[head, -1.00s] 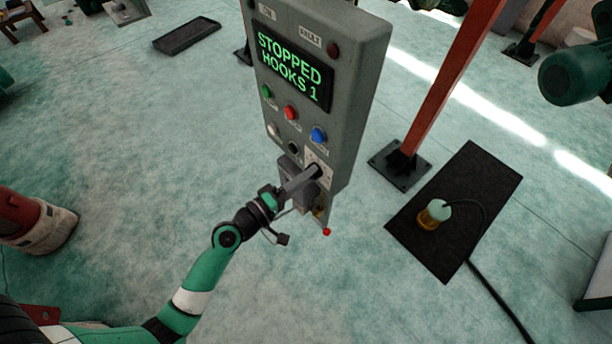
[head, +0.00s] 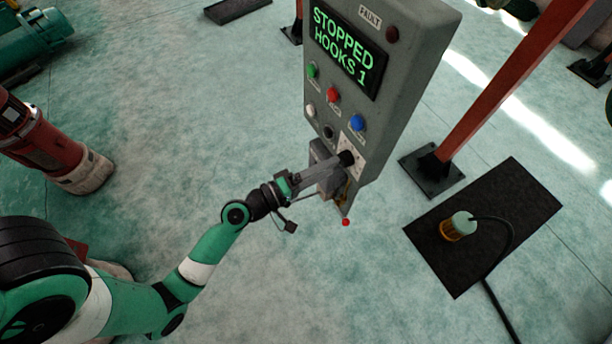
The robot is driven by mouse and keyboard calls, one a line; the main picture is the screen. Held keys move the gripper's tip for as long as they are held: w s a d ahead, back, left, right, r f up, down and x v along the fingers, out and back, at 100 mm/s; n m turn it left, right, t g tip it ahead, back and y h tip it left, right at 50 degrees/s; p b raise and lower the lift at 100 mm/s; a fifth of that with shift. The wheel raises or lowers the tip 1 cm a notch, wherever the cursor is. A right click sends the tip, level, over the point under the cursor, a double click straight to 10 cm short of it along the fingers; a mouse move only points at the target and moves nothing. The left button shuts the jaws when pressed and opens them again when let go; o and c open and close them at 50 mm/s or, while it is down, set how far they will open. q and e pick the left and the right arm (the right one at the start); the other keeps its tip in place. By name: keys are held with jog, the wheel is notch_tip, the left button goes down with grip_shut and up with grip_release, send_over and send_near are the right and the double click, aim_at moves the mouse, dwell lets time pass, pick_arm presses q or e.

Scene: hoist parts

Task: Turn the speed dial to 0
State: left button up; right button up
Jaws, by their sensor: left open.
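The speed dial (head: 347,158) is a black knob on a pale marked plate at the lower right of the grey control panel (head: 415,70). My left gripper (head: 338,161) is at the dial, its fingers reaching to the knob and partly covering it and its plate. The jaws are open; whether they touch the knob cannot be told. The dial's setting cannot be read. The panel's screen (head: 345,50) reads "STOPPED HOOKS 1" in green. My right gripper is not in view.
Green (head: 312,70), red (head: 333,95) and blue (head: 357,122) buttons sit above the dial. A grey box hangs below the panel, near a red-tipped part (head: 346,222). A red post (head: 500,85) and a black mat (head: 530,200) with a corded pendant (head: 457,227) are to the right.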

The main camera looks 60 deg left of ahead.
pick_arm(q)
jog(key=s+b, duration=0.1)
jog(key=s, duration=0.7)
jog(key=shift+s+b, duration=0.15)
jog(key=shift+b, duration=0.15)
jog(key=shift+a, duration=0.1)
